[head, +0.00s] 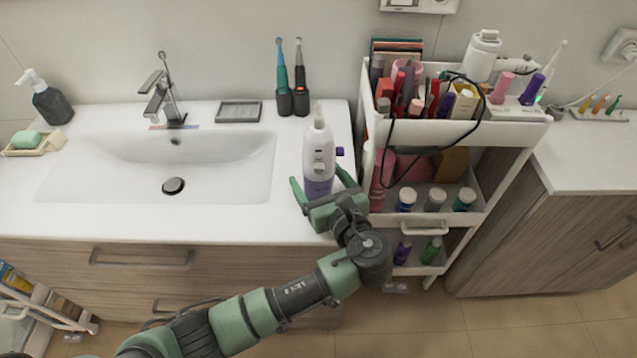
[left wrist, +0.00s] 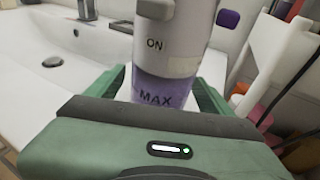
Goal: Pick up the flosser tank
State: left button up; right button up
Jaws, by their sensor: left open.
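A white handheld flosser (head: 319,148) stands upright on the counter right of the sink. Its flosser tank (head: 318,186) is the translucent purple lower part; the left wrist view shows this tank (left wrist: 165,92) with the word MAX, below the white body (left wrist: 160,45) marked ON. My left gripper (head: 321,186) is open, with one finger on each side of the tank. In the left wrist view, the gripper (left wrist: 160,95) has its fingers on both sides, and its palm hides the tank's bottom. I cannot tell whether the fingers touch it. My right gripper is not in view.
The sink (head: 100,165) is left of the flosser. A small purple item (head: 340,152) shows just right of the flosser. The white cart (head: 440,225), full of cosmetics, stands close on the right, with a dark cable hanging over it. Two electric toothbrushes (head: 292,98) stand behind.

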aim_at(319, 102)
pick_arm(q)
jog(key=c, duration=1.5)
jog(key=shift+o, duration=0.2)
jog(key=shift+r, duration=0.1)
notch_tip(319, 102, up, 20)
